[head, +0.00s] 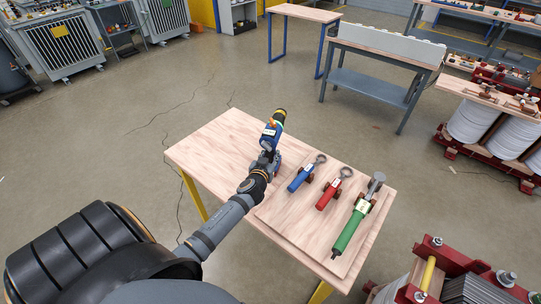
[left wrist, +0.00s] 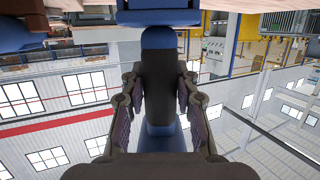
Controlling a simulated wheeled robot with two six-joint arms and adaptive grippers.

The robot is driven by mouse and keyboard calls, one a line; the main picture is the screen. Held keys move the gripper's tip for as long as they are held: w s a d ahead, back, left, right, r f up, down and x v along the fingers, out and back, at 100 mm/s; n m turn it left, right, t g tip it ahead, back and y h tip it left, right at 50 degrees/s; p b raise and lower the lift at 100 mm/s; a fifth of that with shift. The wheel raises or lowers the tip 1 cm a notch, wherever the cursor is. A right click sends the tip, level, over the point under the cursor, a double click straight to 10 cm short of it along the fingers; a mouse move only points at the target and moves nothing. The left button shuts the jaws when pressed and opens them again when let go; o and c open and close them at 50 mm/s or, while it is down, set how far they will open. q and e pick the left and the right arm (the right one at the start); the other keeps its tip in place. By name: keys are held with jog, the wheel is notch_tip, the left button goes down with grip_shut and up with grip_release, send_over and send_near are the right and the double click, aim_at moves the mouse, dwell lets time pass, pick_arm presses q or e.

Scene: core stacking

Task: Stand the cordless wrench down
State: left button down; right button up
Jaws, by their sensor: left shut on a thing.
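The cordless wrench (head: 270,132) is blue with a dark part and a yellow band at its far end. In the head view it is at the far middle of the wooden table (head: 210,148). My left gripper (head: 268,154) is shut on it. In the left wrist view the wrench's dark grip (left wrist: 160,90) is between the two fingers (left wrist: 160,105), with blue parts above and below. I cannot tell whether the wrench touches the table, as the gripper and arm hide part of it. My right gripper is not in view.
A wooden board (head: 285,228) on the table's right side holds a blue-handled tool (head: 301,178), a red-handled tool (head: 328,195) and a green-handled tool (head: 349,230) in dark rests. The table's left part is bare. A red-framed machine (head: 425,265) stands near the front right.

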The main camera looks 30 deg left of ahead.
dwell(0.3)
pick_arm(q)
jog(key=c, duration=0.9)
grip_release()
jog(key=shift+c, duration=0.2)
jog(key=shift+s+f, duration=0.15)
jog(key=shift+f, duration=0.15)
jog(key=v, duration=1.2)
jog(key=shift+r, duration=0.2)
